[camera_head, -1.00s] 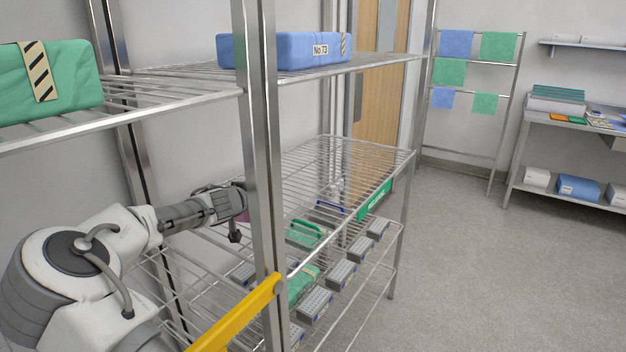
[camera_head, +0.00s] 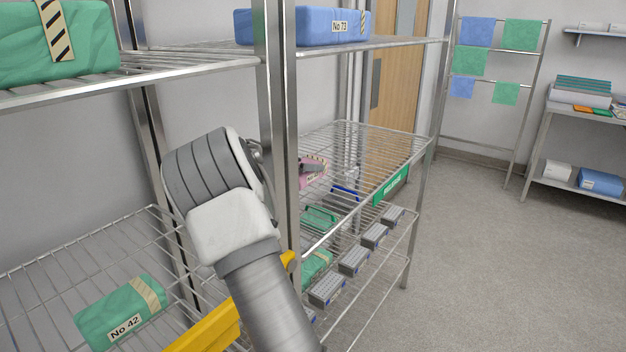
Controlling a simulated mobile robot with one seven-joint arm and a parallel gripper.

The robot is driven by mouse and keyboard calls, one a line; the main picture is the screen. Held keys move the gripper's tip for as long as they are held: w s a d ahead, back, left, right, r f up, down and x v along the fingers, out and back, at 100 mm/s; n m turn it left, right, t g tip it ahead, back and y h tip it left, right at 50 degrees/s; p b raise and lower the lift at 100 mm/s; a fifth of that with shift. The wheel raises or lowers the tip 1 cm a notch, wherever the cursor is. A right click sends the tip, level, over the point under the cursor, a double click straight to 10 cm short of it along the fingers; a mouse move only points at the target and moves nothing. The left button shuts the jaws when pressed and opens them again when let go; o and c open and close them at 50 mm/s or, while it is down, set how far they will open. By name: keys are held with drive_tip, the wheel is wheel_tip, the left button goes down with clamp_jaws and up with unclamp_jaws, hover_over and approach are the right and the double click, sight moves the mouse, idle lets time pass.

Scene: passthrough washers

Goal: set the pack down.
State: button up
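A small pink pack (camera_head: 313,171) with a striped tape and a white label shows just right of the steel post, at the level of the right-hand middle wire shelf (camera_head: 362,145). The post and my arm cover its left part. I cannot tell whether it rests on the shelf or is held above it.
A green pack, No 42 (camera_head: 122,312), lies on the lower left shelf. A blue pack, No 73 (camera_head: 310,27), and a green pack (camera_head: 85,45) sit on upper shelves. A yellow bar (camera_head: 210,330) crosses low.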

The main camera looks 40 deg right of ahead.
drive_tip(key=shift+f+b, duration=0.4)
drive_tip(key=shift+f, duration=2.75)
drive_tip(key=o, duration=1.3)
drive_tip(key=shift+o, duration=0.2)
drive_tip(key=v, duration=1.2)
drive_tip(key=shift+b, duration=0.3)
drive_tip(key=shift+a, duration=0.15)
